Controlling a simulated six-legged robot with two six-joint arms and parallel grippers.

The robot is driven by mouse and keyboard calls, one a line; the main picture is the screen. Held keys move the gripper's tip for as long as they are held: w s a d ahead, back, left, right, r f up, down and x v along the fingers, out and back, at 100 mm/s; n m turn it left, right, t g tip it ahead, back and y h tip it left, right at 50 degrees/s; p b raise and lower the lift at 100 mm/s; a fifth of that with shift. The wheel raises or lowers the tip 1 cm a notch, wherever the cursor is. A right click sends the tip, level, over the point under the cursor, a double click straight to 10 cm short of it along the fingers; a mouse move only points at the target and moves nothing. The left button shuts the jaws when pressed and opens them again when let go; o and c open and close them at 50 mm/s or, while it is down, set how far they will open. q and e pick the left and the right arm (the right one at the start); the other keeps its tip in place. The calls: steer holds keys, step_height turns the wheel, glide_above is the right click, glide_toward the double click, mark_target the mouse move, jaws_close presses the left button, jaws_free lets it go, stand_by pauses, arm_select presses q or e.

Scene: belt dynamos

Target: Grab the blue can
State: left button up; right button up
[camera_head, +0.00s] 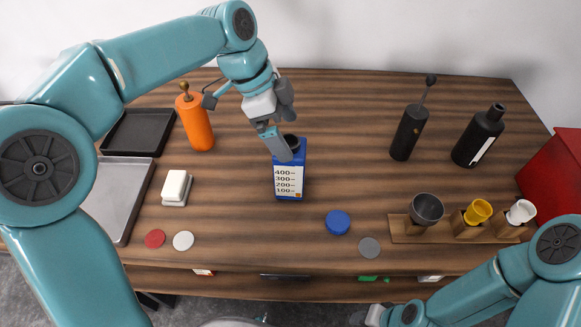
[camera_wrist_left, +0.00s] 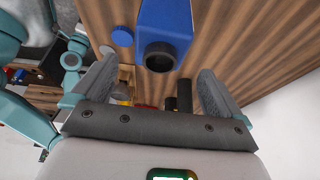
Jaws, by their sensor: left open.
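The blue can (camera_head: 289,184) stands upright on the wooden table, with a dark round mouth on top and a white scale label on its front. My left gripper (camera_head: 283,132) is open at the can's top, and one finger overlaps the can in the head view. In the left wrist view the blue can (camera_wrist_left: 165,20) lies ahead of the open, empty fingers (camera_wrist_left: 157,72), with its mouth facing the gripper. I cannot tell whether a finger touches it. My right gripper (camera_head: 374,316) is only partly visible at the bottom edge, its jaws unclear.
An orange bottle (camera_head: 195,122) stands left of the can, with a white block (camera_head: 176,187) and trays (camera_head: 137,132) nearby. A blue disc (camera_head: 338,222) lies in front. Dark bottles (camera_head: 408,133) and a wooden cup holder (camera_head: 405,231) are to the right. The table between can and dark bottles is clear.

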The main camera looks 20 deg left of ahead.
mark_target(289, 141)
arm_select(q)
steer(key=x, duration=0.5)
steer(key=shift+s+a+f, duration=0.15)
steer(key=shift+a+f, duration=0.05)
steer(key=shift+d+f, duration=0.15)
steer(key=shift+f, duration=0.15)
steer(key=shift+r, duration=0.1)
steer(key=shift+c, duration=1.2)
steer(key=c, duration=1.4)
